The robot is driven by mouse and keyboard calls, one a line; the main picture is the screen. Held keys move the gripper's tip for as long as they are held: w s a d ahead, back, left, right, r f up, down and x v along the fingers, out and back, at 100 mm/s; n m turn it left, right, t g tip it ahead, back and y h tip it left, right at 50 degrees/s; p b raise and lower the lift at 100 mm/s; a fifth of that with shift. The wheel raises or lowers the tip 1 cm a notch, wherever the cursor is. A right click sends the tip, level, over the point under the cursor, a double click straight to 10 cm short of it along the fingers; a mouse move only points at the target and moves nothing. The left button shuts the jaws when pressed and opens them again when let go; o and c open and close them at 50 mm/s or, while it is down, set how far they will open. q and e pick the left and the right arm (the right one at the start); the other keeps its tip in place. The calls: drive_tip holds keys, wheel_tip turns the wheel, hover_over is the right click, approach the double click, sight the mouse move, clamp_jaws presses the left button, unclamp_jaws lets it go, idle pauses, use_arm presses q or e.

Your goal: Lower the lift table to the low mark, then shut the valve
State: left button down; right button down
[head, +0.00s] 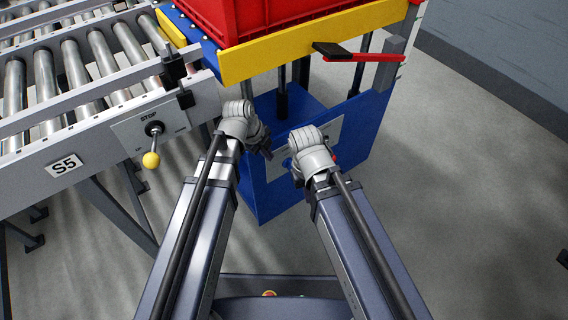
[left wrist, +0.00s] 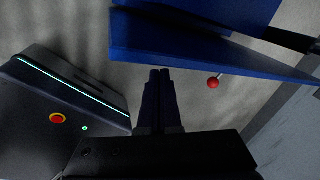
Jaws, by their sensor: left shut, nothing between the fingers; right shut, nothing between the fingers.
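The lift table's yellow-edged top (head: 290,52) carries a red crate (head: 250,14) and stands over a blue base (head: 372,125). A pale panel (head: 333,130) on the base is mostly hidden behind my grippers. A red bar with a black end (head: 352,56) crosses a grey post at the table's right. My left gripper (head: 264,146) is shut and empty in front of the base; its closed fingers (left wrist: 160,76) show in the left wrist view. My right gripper (head: 288,163) is shut beside the panel, fingers mostly hidden. A red ball knob (left wrist: 213,83) sits below a blue plate (left wrist: 205,50). I cannot identify the valve.
A roller conveyor (head: 75,65) marked S5 stands at the left, with a yellow-knobbed lever (head: 151,159) on its STOP plate (head: 135,125). Its legs reach the floor near my left arm.

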sight(289, 164)
use_arm(q)
drive_tip(key=d+m, duration=0.1)
drive_tip(key=m, duration=0.1)
drive_tip(key=w+m, duration=0.1)
drive_tip(key=m, duration=0.1)
drive_tip(key=shift+d+r+h, duration=0.15)
drive_tip(key=shift+d+h, duration=0.15)
drive_tip(key=shift+d, duration=0.1)
drive_tip(key=b+x, duration=0.9)
drive_tip(key=x, duration=0.1)
drive_tip(key=shift+w+r, duration=0.1)
drive_tip(key=shift+w, duration=0.05)
drive_tip(key=shift+d, duration=0.1)
drive_tip(key=shift+w+d+r+g+y+p, duration=0.1)
drive_tip(key=shift+g+y+p, duration=0.25)
drive_tip(key=shift+y, duration=0.1)
drive_tip(key=shift+w+d+r+g+y+p, duration=0.15)
drive_tip(key=shift+g+y+p, duration=0.1)
drive_tip(key=shift+y+p, duration=0.15)
